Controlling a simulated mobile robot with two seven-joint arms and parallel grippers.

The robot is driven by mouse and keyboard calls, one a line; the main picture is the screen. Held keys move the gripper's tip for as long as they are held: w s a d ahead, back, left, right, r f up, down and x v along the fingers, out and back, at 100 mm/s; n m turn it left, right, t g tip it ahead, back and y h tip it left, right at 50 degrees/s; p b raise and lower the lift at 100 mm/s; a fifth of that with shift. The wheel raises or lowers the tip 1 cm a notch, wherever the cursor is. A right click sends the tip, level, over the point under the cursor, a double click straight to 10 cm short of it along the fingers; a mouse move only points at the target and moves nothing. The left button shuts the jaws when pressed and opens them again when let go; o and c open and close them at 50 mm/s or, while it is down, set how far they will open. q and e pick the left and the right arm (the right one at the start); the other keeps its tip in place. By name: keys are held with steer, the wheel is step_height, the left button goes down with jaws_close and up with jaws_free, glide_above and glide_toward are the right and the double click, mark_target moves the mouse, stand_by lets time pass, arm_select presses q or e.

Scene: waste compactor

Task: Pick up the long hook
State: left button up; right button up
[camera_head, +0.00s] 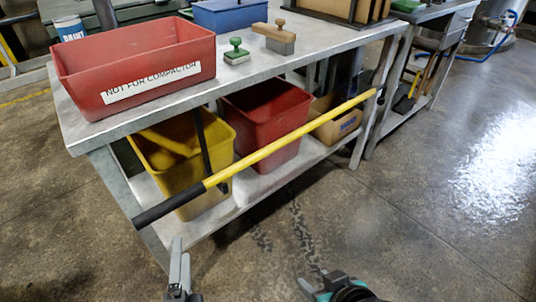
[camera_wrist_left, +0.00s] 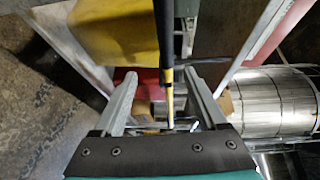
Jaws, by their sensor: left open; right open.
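The long hook (camera_head: 270,149) is a yellow pole with a black grip (camera_head: 165,209) at its near left end. It slants along the front of the workbench, with its far end near the right bench leg. My left gripper (camera_head: 181,258) is just below the black grip in the head view, open and empty. In the left wrist view the pole (camera_wrist_left: 165,45) runs between the two open fingers (camera_wrist_left: 160,85); I cannot tell its depth relative to them. My right gripper (camera_head: 316,287) is open and empty over the floor at the bottom, partly cut off.
The floor at right is clear.

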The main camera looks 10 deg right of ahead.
mark_target(183, 203)
arm_select(q)
steer(key=w, duration=0.6)
steer(key=w+b, duration=0.1)
steer(key=w, duration=0.2)
steer(key=shift+w+a+r, duration=0.1)
steer(key=shift+a+r, duration=0.05)
steer(key=shift+r, duration=0.25)
steer(key=shift+w+a+b, duration=0.1)
steer(key=shift+w+a, duration=0.05)
steer(key=shift+w, duration=0.85)
steer(key=shift+w+a+b, duration=0.1)
steer(key=shift+w+a, duration=0.1)
steer(key=shift+w, duration=0.85)
steer(key=shift+w+a+b, duration=0.1)
steer(key=shift+w+a, duration=0.05)
steer(key=shift+w, duration=0.85)
jaws_close()
arm_select(e)
steer(key=w+a+t+y, duration=0.1)
steer(key=w+a+t, duration=0.1)
steer(key=a, duration=0.1)
steer(key=shift+w+a+r+t+y, duration=0.1)
steer(key=shift+r+t+y, duration=0.25)
steer(key=shift+t+y, duration=0.05)
arm_select(q)
steer(key=shift+r, duration=0.1)
